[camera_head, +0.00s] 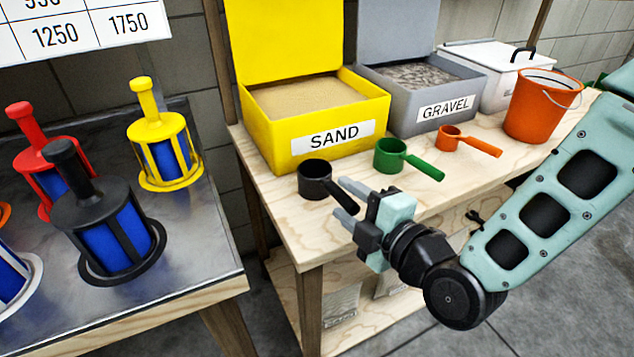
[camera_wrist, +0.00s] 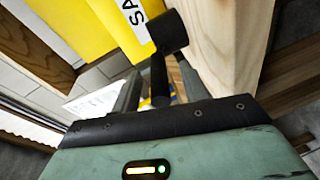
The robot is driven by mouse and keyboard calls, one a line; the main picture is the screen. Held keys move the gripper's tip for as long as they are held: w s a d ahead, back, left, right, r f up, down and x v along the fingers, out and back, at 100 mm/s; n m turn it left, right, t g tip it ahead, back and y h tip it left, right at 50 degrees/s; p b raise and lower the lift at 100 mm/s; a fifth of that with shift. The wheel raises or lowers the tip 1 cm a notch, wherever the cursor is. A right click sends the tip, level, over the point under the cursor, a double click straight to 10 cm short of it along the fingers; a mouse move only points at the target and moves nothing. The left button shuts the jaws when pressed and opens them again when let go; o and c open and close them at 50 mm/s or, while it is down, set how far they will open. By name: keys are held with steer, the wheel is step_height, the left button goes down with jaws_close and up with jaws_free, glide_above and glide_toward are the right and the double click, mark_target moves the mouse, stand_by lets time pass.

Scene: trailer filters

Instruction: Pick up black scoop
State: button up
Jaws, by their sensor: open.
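The black scoop (camera_head: 314,179) stands on the wooden table in front of the yellow sand box, near the table's front left corner. Its handle points toward my gripper (camera_head: 346,199). In the wrist view the black scoop (camera_wrist: 169,32) has its cup beyond the fingers, and its handle reaches back between the two fingers of my gripper (camera_wrist: 158,82). The fingers are apart, with space seen on both sides of the handle. I cannot tell whether either finger touches it. In the head view, part of the handle is hidden by the fingers.
A green scoop (camera_head: 390,155) and an orange scoop (camera_head: 450,138) stand to the right. Behind are the sand box (camera_head: 270,120), the gravel box (camera_head: 400,110) and an orange bucket (camera_head: 535,110). A metal-topped table (camera_head: 200,235) with colored filters is at left, across a gap.

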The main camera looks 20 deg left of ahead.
mark_target(329, 191)
steer(key=shift+x, duration=1.4)
steer(key=shift+s+r, duration=0.1)
jaws_close()
